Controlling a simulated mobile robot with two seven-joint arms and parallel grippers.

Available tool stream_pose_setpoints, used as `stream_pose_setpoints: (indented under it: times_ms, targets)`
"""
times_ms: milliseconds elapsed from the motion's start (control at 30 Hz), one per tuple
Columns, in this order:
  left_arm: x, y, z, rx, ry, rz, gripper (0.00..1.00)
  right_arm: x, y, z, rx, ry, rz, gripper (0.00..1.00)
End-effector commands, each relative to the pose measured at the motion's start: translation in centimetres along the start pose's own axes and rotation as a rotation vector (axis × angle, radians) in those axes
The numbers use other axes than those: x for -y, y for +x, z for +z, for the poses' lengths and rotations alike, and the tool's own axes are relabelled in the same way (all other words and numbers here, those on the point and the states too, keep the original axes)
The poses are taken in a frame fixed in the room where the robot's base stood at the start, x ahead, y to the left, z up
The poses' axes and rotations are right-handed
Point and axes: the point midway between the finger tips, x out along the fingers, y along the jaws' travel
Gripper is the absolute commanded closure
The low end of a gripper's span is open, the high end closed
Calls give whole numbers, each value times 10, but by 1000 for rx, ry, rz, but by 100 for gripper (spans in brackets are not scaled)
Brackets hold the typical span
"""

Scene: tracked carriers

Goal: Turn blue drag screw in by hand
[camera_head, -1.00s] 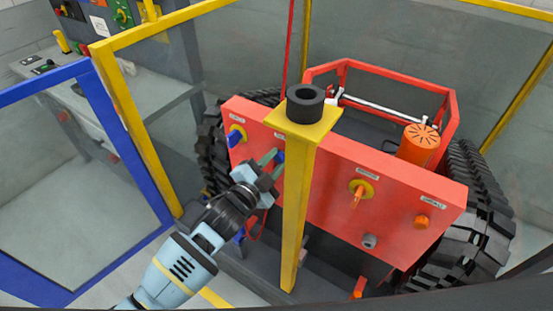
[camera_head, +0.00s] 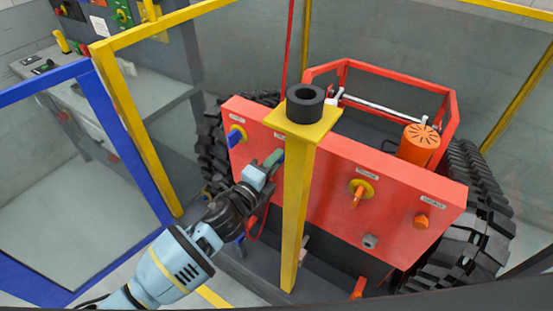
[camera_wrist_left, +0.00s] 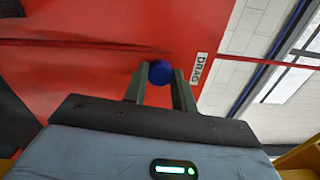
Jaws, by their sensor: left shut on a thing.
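The blue drag screw (camera_wrist_left: 160,73) sticks out of the red panel (camera_wrist_left: 75,55), beside a white label reading DRAG (camera_wrist_left: 199,68) in the left wrist view. My left gripper (camera_wrist_left: 159,86) has its two fingers on either side of the screw's round head and is shut on it. In the head view my left gripper (camera_head: 268,165) reaches the red panel (camera_head: 325,195) just left of the yellow post, and the screw is hidden there behind the fingers and the post. My right gripper is not in view.
The yellow post (camera_head: 296,210) with a black ring (camera_head: 305,100) on top stands close to my left gripper. A blue knob (camera_head: 236,137), an orange lever (camera_head: 358,195) and an orange knob (camera_head: 422,221) are on the panel. Black tracks (camera_head: 470,235) flank the carrier.

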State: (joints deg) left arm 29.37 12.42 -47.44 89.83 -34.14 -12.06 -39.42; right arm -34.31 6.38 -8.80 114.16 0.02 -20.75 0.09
Motion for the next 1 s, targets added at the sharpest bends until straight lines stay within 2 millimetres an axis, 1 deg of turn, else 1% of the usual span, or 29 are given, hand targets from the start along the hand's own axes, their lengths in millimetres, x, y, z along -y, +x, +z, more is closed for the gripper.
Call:
stream_pose_setpoints:
  times_ms: [67,133,167,300,400,500,567,600,767,800,1000]
  targets:
    - [-1,0,0,0,10,1,90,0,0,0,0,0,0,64]
    - [-1,0,0,-1,78,2,90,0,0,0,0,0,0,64]
    - [-1,0,0,0,130,2,90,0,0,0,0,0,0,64]
    - [-1,0,1,-1,479,1,90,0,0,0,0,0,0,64]
    - [-1,0,1,-1,690,1,90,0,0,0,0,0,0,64]
    - [-1,0,0,-1,810,1,90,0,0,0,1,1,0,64]
    - [-1,0,0,-1,843,1,90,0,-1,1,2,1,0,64]
    - [-1,0,0,-1,847,1,72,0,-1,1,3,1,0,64]
    - [-1,0,0,-1,841,1,52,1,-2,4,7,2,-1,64]
    - [-1,0,0,-1,840,1,48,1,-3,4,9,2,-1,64]
    - [0,0,0,0,838,1,48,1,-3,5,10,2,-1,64]
